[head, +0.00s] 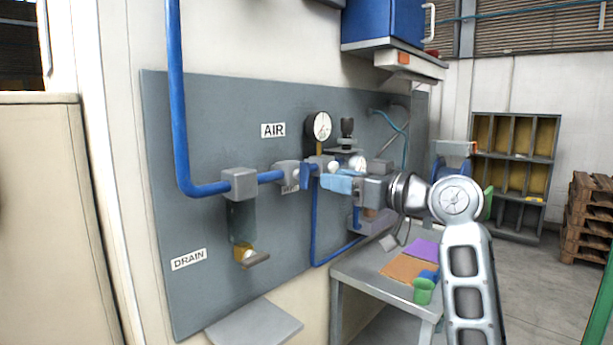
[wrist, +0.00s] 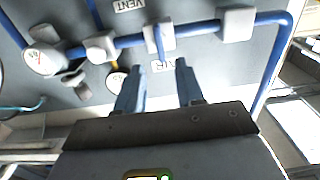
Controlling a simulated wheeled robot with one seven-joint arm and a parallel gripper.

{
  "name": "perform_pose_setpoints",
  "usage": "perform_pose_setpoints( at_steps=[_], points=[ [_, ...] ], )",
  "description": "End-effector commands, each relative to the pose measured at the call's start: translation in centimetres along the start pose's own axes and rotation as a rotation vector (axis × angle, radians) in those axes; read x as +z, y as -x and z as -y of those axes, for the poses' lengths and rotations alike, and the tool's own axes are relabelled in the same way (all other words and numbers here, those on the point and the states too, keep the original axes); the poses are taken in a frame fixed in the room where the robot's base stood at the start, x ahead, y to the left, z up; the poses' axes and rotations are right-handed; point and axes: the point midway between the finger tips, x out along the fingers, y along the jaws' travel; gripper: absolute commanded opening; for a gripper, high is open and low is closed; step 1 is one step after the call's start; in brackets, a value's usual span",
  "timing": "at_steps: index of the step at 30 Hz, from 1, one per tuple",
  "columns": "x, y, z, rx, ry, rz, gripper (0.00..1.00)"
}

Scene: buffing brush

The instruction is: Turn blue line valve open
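The blue line (head: 207,189) runs down the grey panel and then right through grey fittings; it also shows in the wrist view (wrist: 197,29). The valve has a grey body (head: 285,173) and a short blue handle (head: 305,176). In the wrist view the blue handle (wrist: 160,42) lies across the pipe, between the vent and air labels. My gripper (head: 331,180) is right of the handle in the head view, its light blue fingers pointing at the panel. In the wrist view my gripper (wrist: 158,74) is open and empty, its fingertips apart from the handle.
A pressure gauge (head: 319,126) and a regulator with a black knob (head: 347,128) are close to my gripper. A drain fitting (head: 242,230) hangs at the lower left.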

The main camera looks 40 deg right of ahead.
Motion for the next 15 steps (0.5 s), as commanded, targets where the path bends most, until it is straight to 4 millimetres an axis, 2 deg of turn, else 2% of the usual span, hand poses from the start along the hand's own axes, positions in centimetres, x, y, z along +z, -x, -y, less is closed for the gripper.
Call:
perform_pose_setpoints(
  at_steps=[9, 15],
  points=[
    [-0.2, -4.9, 0.2, -0.003, -0.001, 0.001, 0.37],
    [0.0, -6.6, 0.1, 0.000, -0.001, 0.000, 0.37]
  ],
)
